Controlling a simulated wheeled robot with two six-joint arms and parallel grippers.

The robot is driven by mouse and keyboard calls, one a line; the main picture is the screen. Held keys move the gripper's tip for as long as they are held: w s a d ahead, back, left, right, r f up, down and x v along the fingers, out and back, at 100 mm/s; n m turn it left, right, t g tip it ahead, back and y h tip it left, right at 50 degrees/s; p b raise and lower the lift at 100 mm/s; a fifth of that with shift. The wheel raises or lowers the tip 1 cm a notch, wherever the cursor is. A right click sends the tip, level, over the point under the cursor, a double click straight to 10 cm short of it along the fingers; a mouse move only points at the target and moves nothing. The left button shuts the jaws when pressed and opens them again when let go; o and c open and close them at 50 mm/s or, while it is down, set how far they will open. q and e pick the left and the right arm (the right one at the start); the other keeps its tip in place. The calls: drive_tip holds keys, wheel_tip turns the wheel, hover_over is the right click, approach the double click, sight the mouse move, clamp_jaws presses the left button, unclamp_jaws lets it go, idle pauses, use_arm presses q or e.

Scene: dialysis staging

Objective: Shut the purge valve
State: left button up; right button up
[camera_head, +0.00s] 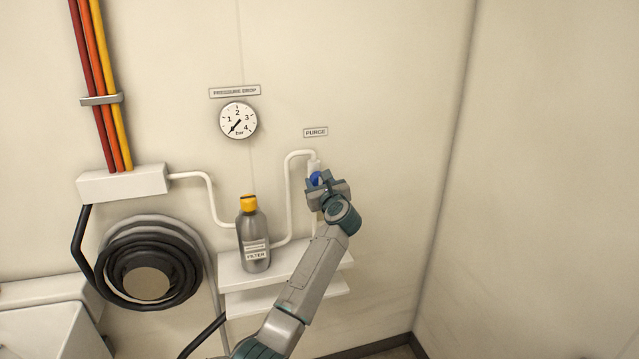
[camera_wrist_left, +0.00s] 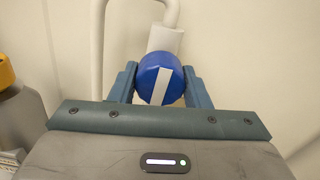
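The purge valve's blue round knob (camera_head: 316,178) is on the white pipe at the wall, below the PURGE label (camera_head: 315,132). In the left wrist view the knob (camera_wrist_left: 160,79) faces me, with a white stripe running nearly upright and slightly tilted. My left gripper (camera_head: 326,182) is at the valve and partly covers it in the head view. In the left wrist view its two fingers (camera_wrist_left: 160,88) lie against the left and right sides of the knob, with no clear gap. My right gripper is not in view.
A grey filter bottle (camera_head: 253,238) with a yellow cap stands on a white shelf (camera_head: 228,273) left of my arm. A pressure gauge (camera_head: 238,120) is on the wall above, its needle pointing lower left. A coiled black hose (camera_head: 112,268) hangs at left. The right wall is bare.

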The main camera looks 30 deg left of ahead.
use_arm(q)
drive_tip(key=m+p, duration=0.3)
drive_tip(key=shift+r, duration=0.2)
drive_tip(key=m+p, duration=1.1)
drive_tip(key=p, duration=0.1)
drive_tip(key=shift+m, duration=0.3)
drive_tip(key=shift+f+m+p, duration=0.2)
drive_tip(key=shift+m+p, duration=1.1)
drive_tip(key=shift+m, duration=0.3)
drive_tip(key=o, duration=1)
drive_tip(key=b+v, duration=0.3)
drive_tip(key=v, duration=0.8)
